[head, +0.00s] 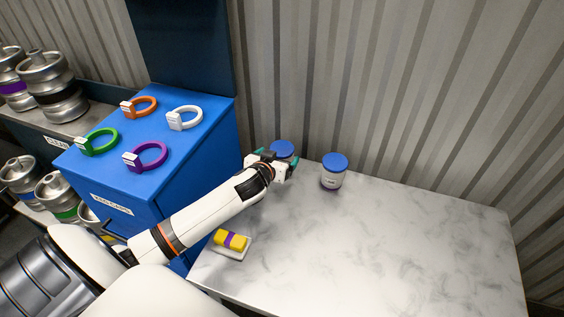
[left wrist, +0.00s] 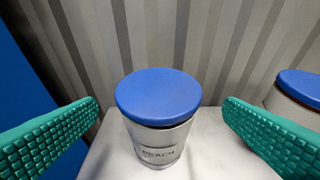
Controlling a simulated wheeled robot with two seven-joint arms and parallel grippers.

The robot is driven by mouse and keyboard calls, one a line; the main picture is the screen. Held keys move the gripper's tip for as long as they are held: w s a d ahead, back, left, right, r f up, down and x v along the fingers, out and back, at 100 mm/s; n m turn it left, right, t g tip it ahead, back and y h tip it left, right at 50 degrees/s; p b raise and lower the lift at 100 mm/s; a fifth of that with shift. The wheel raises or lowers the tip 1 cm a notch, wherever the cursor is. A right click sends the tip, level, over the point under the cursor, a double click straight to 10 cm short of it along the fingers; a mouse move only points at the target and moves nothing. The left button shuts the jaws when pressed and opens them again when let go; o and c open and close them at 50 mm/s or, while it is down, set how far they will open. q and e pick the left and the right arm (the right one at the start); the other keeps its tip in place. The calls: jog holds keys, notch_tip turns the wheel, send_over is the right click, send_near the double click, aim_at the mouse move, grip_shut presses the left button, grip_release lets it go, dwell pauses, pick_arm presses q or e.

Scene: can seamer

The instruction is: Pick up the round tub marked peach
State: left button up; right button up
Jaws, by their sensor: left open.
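The round tub marked peach (left wrist: 158,135) stands upright on the marble table, with a blue lid and a pale body; its label reads PEACH in the left wrist view. In the head view its blue lid (head: 282,148) shows just behind my left gripper (head: 272,158), which hides most of its body. My left gripper is open, its green ridged fingers (left wrist: 160,132) on either side of the tub and apart from it. My right gripper is in neither view.
A second blue-lidded tub (head: 333,172) stands close to the right; its edge shows in the left wrist view (left wrist: 296,97). A yellow and purple item lies on a white dish (head: 234,254). A blue cabinet (head: 190,200) with coloured rings stands left. The table's right side (head: 430,240) is clear.

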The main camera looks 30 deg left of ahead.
pick_arm(q)
jog(key=x, duration=0.5)
jog(key=shift+s+a, duration=0.1)
jog(key=shift+c, duration=0.5)
jog(key=c, duration=1.1)
